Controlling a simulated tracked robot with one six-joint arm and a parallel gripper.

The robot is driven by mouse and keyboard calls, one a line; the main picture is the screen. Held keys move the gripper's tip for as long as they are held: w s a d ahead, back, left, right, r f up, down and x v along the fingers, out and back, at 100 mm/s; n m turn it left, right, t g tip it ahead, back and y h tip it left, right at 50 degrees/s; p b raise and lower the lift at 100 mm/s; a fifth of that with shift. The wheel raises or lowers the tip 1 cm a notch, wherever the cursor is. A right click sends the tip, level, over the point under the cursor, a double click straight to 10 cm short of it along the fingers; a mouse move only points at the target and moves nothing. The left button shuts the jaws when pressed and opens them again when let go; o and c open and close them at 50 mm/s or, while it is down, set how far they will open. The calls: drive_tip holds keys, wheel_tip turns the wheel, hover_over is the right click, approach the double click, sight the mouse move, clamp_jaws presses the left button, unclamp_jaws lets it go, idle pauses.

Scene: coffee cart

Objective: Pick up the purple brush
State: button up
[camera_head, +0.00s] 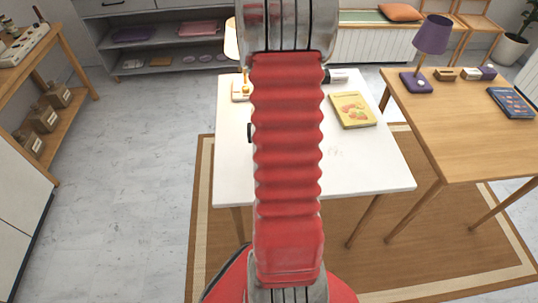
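I cannot make out a purple brush in the head view. My own red arm stands across the middle of the picture and hides much of the white table (372,178). My gripper is not in view, so I cannot see whether it holds anything. A small object with a dark end and a pale end (338,77) lies at the table's back edge, right of my arm. A small dark piece (249,132) shows at my arm's left edge; I cannot tell what it belongs to.
A yellow book (353,110) lies on the white table. A wooden table (450,125) at right bears a purple lamp (433,35), a dark blue book (512,102) and small items. A wooden shelf (62,128) stands at left. Grey floor (120,215) is clear at left.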

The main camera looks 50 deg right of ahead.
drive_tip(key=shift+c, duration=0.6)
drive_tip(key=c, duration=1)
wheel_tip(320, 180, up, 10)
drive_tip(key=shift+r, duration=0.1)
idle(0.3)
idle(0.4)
